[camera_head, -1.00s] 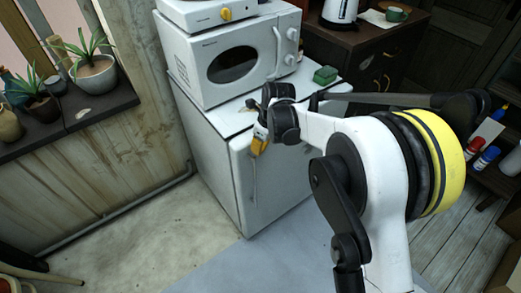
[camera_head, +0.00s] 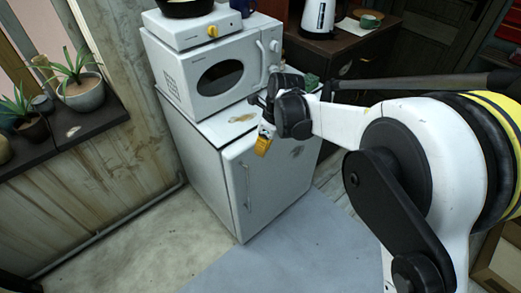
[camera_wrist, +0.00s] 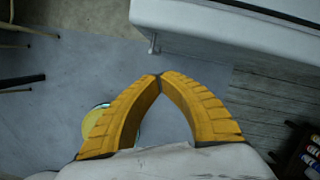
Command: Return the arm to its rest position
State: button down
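My arm reaches in from the right in the head view, bent, with its wrist in front of the small white fridge (camera_head: 215,165). My gripper (camera_head: 263,143) has yellow fingers and points downward near the fridge's top front edge. In the wrist view my gripper (camera_wrist: 160,76) has its two fingertips together, with only grey floor visible between the fingers. It holds nothing that I can see. I cannot tell the exact gap between the gripper and the fridge.
A microwave (camera_head: 206,75) stands on the fridge, with a hotplate (camera_head: 195,30) on top of it. A green block (camera_head: 311,82) is partly hidden behind my wrist. A kettle (camera_head: 318,18) stands on a dark cabinet. Potted plants (camera_head: 80,90) line the left sill. The floor in front is clear.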

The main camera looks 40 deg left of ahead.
jog(key=shift+d+r, duration=0.15)
jog(key=shift+r, duration=0.1)
jog(key=w+d+r+n+t, duration=0.1)
jog(key=w+d+r+n, duration=0.1)
jog(key=d+r, duration=0.5)
jog(key=w+d+r+n+t, duration=0.1)
jog(key=d+r+n+t, duration=0.2)
jog(key=d, duration=0.9)
jog(key=w+d+r+n, duration=0.2)
jog(key=d+r, duration=0.4)
jog(key=d, duration=0.3)
jog(key=s+d+n+t+h, duration=0.1)
jog(key=s+d+n, duration=0.3)
jog(key=d, duration=0.9)
jog(key=s+d+n+t+h, duration=0.1)
jog(key=s+d+n, duration=0.4)
jog(key=s+d, duration=0.5)
jog(key=d+t, duration=0.1)
jog(key=d, duration=0.2)
jog(key=shift+f+t+h, duration=0.2)
jog(key=shift+t+h, duration=0.2)
jog(key=shift+w, duration=0.1)
